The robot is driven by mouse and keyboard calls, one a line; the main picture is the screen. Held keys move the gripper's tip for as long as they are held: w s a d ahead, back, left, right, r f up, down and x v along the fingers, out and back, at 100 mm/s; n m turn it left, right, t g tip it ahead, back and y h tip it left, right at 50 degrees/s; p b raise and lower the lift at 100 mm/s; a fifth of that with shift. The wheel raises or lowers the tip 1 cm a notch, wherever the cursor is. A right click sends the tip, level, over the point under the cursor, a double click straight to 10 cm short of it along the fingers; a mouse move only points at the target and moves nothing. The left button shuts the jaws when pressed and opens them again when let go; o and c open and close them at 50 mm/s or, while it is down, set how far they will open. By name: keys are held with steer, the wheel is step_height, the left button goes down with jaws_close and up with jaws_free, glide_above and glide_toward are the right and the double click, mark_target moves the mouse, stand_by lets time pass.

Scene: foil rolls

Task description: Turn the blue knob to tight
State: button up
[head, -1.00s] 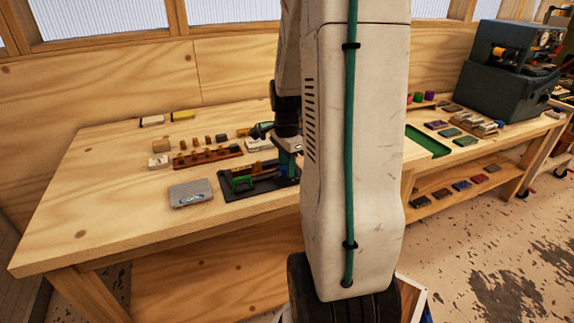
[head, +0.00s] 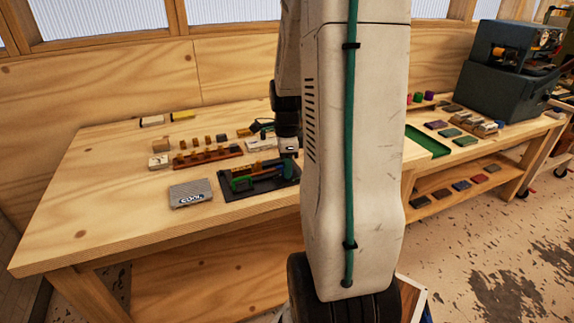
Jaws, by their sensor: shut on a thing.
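My gripper (head: 288,153) points down at the right end of this fixture, beside the large white arm link. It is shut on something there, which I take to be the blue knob. The fingertips and the knob are too small and too covered to make out, so the knob's angle cannot be read.
A grey box marked "COOL" (head: 191,193) lies left of the fixture. A reddish-brown rack (head: 207,158) with several pegs stands behind it. A green tray (head: 428,142) and a dark machine (head: 510,75) are to the right. The bench's left front is clear.

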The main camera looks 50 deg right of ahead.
steer(key=o, duration=1)
steer(key=shift+r, duration=0.1)
step_height(320, 180, up, 8)
steer(key=shift+f, duration=0.15)
steer(key=shift+s+a+f+n, duration=0.1)
steer(key=shift+s+a+n, duration=0.1)
steer(key=shift+n, duration=0.8)
steer(key=s+a+r+n, duration=0.2)
steer(key=s+a+n, duration=0.2)
steer(key=a+n, duration=0.4)
steer(key=s+a+r+n+t, duration=0.1)
steer(key=s+a+r+n, duration=0.2)
steer(key=a+n, duration=0.6)
steer(key=s+a+r+n, duration=0.3)
steer(key=s+a+n, duration=0.2)
steer(key=a+n, duration=0.3)
steer(key=shift+a, duration=2.35)
